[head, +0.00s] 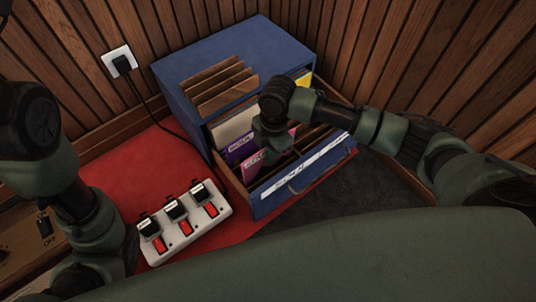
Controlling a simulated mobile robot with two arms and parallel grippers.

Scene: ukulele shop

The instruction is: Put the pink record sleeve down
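The pink record sleeve (255,167) is inside the open drawer of the blue cabinet, beside a purple sleeve (240,149). Its lower left part with a label shows, and a little pink shows right of my gripper. My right gripper (274,146) reaches down over the sleeve's upper part, and its fingers cover the middle. The fingertips are too dark and hidden to tell whether they grip it. My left arm is at the left, but its gripper is not in the picture.
The blue cabinet (205,72) has wooden dividers (222,85) on top. The drawer front (305,180) carries a white label strip and handle. A white power strip (185,222) with several plugs lies on the red mat (120,170).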

